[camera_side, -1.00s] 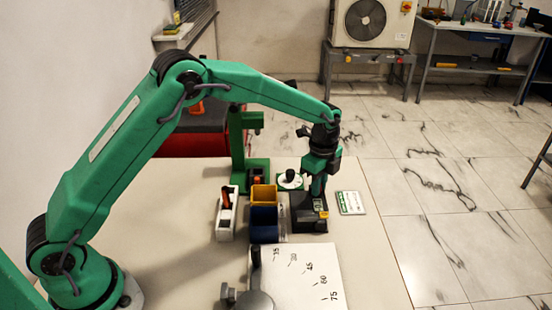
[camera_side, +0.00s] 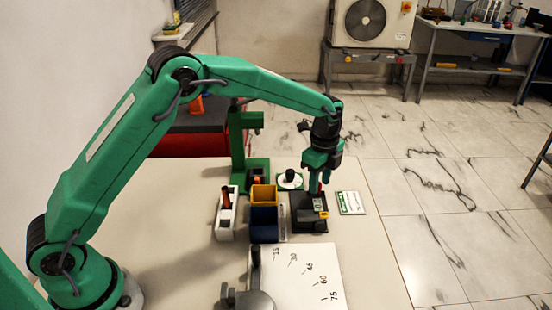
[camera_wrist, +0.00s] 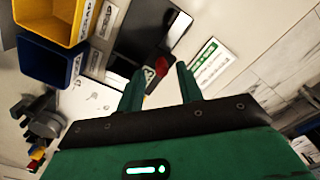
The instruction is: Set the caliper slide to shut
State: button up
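A black fixture (camera_side: 303,222) with a small display, a yellow tag (camera_side: 324,214) and a red part (camera_side: 320,193) stands on the table in the side view. I cannot tell for sure which part is the caliper slide or its setting. My gripper (camera_side: 318,186) points down just above this fixture. In the wrist view, the two fingers of my gripper (camera_wrist: 160,82) are apart with nothing held between them. The red part (camera_wrist: 161,65) and the dark fixture (camera_wrist: 140,35) show beyond the fingertips, partly covered by the fingers.
Yellow (camera_side: 264,193) and blue (camera_side: 264,233) bins stand left of the fixture, beside a white holder (camera_side: 227,226). Behind are a knobbed round dial (camera_side: 290,181) and a green stand (camera_side: 238,150). A printed card (camera_side: 351,203) lies right. An angle plate (camera_side: 318,262) lies in front.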

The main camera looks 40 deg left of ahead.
notch_tip(320, 180, up, 6)
jog(key=shift+f, duration=0.1)
dwell(0.5)
jog(key=shift+s+a+r, duration=0.15)
jog(key=shift+s+r, duration=0.1)
jog(key=shift+r, duration=0.2)
jog(key=s+a+r+n+t, duration=0.1)
jog(key=s+a+r+n, duration=0.3)
jog(key=s+r, duration=0.25)
jog(key=s+a+r+n+t, duration=0.2)
jog(key=s+a+r+n, duration=0.3)
jog(key=s, duration=0.3)
jog(key=s+a+n+t, duration=0.2)
jog(key=s+n, duration=0.7)
jog(key=s, duration=0.8)
jog(key=shift+s+a+f+t, duration=0.35)
jog(key=shift+a+f, duration=0.1)
jog(key=shift+a, duration=0.2)
